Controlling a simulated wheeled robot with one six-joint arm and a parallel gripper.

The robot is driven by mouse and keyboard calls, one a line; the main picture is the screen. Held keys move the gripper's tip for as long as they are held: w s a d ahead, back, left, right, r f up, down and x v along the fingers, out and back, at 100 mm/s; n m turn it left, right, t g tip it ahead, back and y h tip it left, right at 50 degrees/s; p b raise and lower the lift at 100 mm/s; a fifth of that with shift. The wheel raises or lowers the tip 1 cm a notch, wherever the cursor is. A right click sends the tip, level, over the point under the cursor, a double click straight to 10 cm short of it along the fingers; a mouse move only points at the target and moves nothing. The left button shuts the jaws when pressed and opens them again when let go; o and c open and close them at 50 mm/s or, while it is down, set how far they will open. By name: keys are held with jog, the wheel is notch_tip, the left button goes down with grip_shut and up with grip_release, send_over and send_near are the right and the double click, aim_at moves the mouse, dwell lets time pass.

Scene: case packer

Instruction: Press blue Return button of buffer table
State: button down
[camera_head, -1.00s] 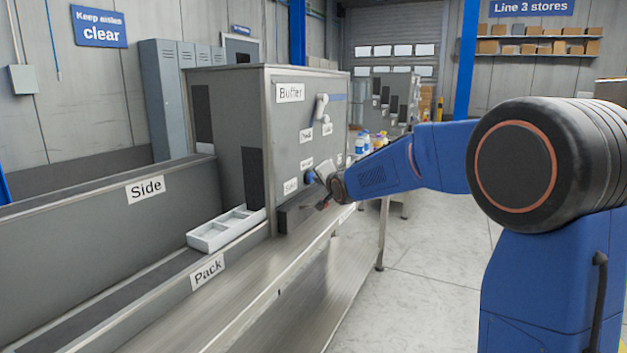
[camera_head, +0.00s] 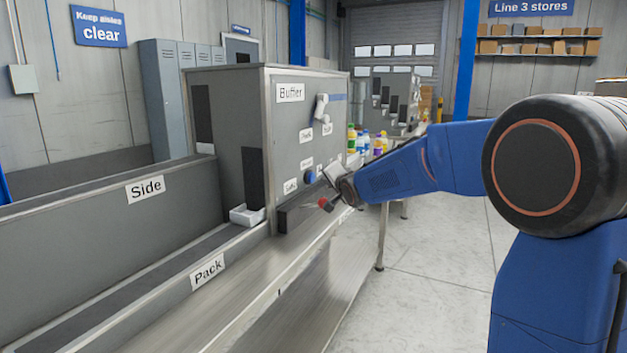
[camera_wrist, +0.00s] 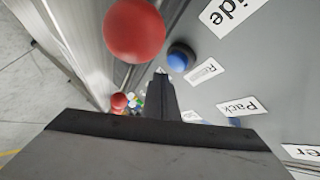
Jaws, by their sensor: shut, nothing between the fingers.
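The blue button (camera_head: 310,176) is on the side panel of the Buffer cabinet (camera_head: 285,130). It also shows in the wrist view (camera_wrist: 180,57), beside a small label (camera_wrist: 204,72) starting with "R"; the rest is unclear. My gripper (camera_wrist: 160,78) is shut and empty. Its tip appears just below the button in the wrist view, with a visible gap in the picture; I cannot tell the depth between them. In the head view my wrist is right of the button, and the fingertips are hard to make out.
A large red knob (camera_wrist: 134,30) is close to the button, and a second red knob (camera_wrist: 118,102) is lower left. A white tray (camera_head: 247,216) sits at the cabinet's opening on the Pack lane (camera_head: 150,290). Bottles (camera_head: 366,142) stand behind my arm.

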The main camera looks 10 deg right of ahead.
jog(key=s+d, duration=0.1)
jog(key=d, duration=0.1)
jog(key=s+d, duration=0.2)
jog(key=shift+s+d, duration=0.1)
jog(key=shift+d, duration=0.05)
dwell(0.4)
jog(key=s+d+f+n+g+h, duration=0.2)
jog(key=s+d, duration=0.1)
jog(key=s, duration=0.9)
jog(key=s+d+f+n+g+h, duration=0.1)
jog(key=s+d+f+g+h, duration=0.2)
jog(key=s, duration=1)
jog(key=s+f+n+g+y, duration=0.1)
jog(key=s+f, duration=0.5)
jog(key=s, duration=0.8)
jog(key=s+f+n+g+y, duration=0.1)
jog(key=s+f+n+g, duration=0.3)
jog(key=s, duration=1)
jog(key=shift+s+a+f+n, duration=0.4)
jog(key=shift+f+n, duration=0.4)
jog(key=shift+f, duration=0.1)
jog(key=shift+w+r, duration=0.1)
